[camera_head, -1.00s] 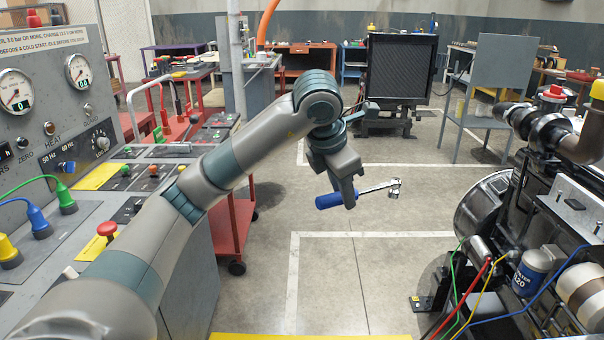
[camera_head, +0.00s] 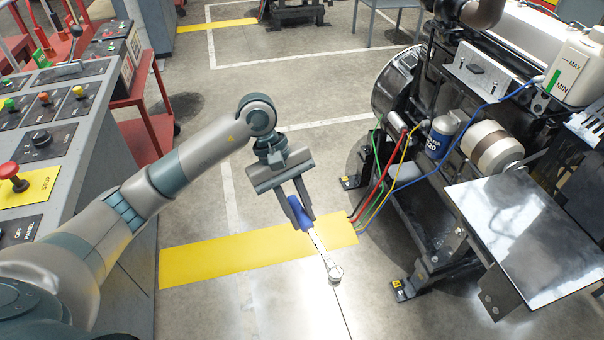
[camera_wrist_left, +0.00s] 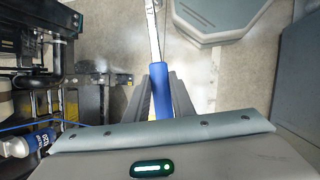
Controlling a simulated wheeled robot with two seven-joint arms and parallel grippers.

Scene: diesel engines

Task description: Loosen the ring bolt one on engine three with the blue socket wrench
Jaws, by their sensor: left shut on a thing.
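The blue socket wrench (camera_head: 300,214) is in my left gripper (camera_head: 301,212), which is shut on its blue handle. Its metal shaft and socket head slant down and to the right over the floor in the head view. In the left wrist view the blue handle (camera_wrist_left: 161,90) sits between the fingers, with the metal shaft running up out of the picture. An engine (camera_head: 470,60) stands on the right, apart from the wrench. I cannot tell which numbered engine it is, and I cannot make out a ring bolt. My right gripper is not in view.
A control console (camera_head: 85,110) stands on the left. A yellow floor strip (camera_head: 205,258) lies below the gripper. A metal plate (camera_head: 535,220) juts out at the engine's front. Coloured cables (camera_head: 385,165) hang at its near side. The floor between console and engine is free.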

